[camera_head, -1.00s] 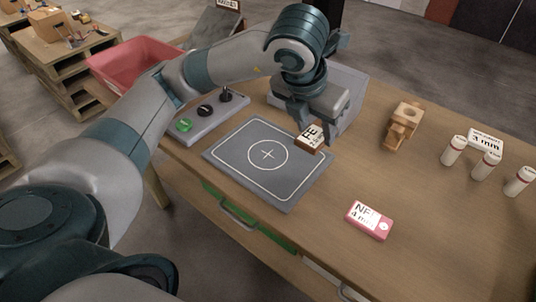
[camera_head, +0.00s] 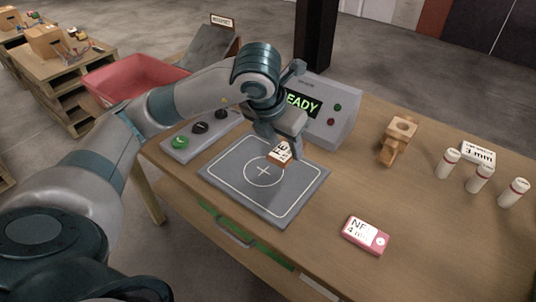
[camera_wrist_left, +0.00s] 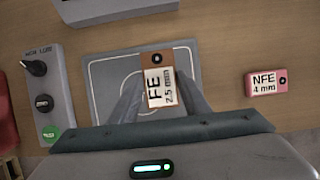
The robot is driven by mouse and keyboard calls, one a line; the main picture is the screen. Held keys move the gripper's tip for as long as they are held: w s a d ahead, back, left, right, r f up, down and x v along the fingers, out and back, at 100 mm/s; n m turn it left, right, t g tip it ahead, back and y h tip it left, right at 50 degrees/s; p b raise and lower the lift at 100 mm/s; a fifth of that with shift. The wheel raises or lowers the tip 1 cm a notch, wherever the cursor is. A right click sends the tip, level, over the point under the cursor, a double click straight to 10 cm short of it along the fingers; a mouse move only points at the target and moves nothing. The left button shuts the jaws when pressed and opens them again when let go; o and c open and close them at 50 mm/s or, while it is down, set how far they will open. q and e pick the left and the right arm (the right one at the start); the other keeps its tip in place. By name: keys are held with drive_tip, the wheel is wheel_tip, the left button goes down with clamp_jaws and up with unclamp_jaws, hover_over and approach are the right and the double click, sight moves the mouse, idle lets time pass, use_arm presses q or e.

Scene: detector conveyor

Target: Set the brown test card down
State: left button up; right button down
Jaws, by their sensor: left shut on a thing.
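The brown test card (camera_head: 279,154), with a white label reading FE, is held in my left gripper (camera_head: 281,146). It is over the upper right part of the grey pad (camera_head: 227,176), which has a white outline, circle and cross. In the left wrist view the card (camera_wrist_left: 159,79) reads FE 2.5 mm and sits between the two fingers, covering part of the circle on the pad (camera_wrist_left: 101,78). Whether the card touches the pad, I cannot tell. My right gripper is not in view.
A grey device with a READY display (camera_head: 333,110) stands behind the pad. A knob panel (camera_head: 186,143) is at its left, and a red bin (camera_head: 120,80) is beyond. A pink NFE card (camera_head: 366,235), a wooden holder (camera_head: 398,142) and white cylinders (camera_head: 447,163) are to the right.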

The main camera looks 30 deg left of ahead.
use_arm(q)
hover_over(268, 166)
wheel_tip(268, 166, down, 3)
drive_tip(key=shift+p, duration=0.35)
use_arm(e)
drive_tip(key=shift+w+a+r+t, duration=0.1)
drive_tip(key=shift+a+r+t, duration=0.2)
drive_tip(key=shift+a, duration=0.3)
